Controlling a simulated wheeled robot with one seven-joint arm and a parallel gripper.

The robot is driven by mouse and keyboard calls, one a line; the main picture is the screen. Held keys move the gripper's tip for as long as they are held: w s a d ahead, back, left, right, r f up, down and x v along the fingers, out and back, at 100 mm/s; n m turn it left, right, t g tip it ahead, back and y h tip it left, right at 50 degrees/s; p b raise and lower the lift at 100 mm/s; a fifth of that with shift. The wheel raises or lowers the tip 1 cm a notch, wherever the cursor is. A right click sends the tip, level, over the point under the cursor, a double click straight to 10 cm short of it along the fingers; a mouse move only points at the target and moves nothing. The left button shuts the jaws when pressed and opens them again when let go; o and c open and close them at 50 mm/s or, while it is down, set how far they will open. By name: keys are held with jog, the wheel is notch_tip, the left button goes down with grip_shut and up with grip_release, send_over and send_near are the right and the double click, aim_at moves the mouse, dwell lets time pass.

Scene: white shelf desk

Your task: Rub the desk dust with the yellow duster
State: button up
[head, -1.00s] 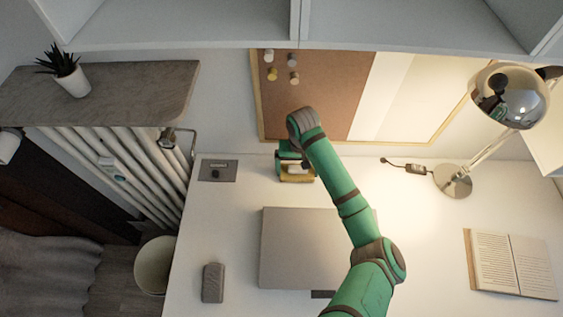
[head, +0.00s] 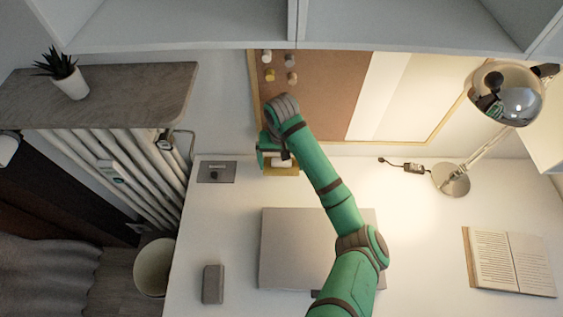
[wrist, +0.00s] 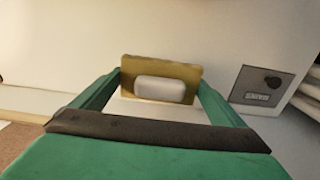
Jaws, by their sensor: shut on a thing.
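The yellow duster (head: 284,171) is in my gripper (head: 278,160), at the back of the white desk (head: 225,232) below the pinboard. In the wrist view the duster (wrist: 190,72) is a yellow pad with a pale grip block (wrist: 160,89) on it. The green fingers of my gripper (wrist: 160,86) are on both sides of it. I cannot tell whether the pad touches the desk. No dust can be made out on the desk; my arm hides part of it.
A closed grey laptop (head: 295,245) lies mid-desk, with a grey block (head: 213,284) to its left. A socket plate (head: 216,172) is left of the duster. A lamp (head: 452,181) and open book (head: 510,262) are at right.

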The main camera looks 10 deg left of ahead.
notch_tip(320, 180, up, 3)
jog(key=shift+w+f, duration=0.15)
jog(key=shift+f, duration=0.05)
jog(key=shift+s+d+r, duration=0.1)
jog(key=shift+s+r, duration=0.1)
jog(key=shift+r, duration=0.35)
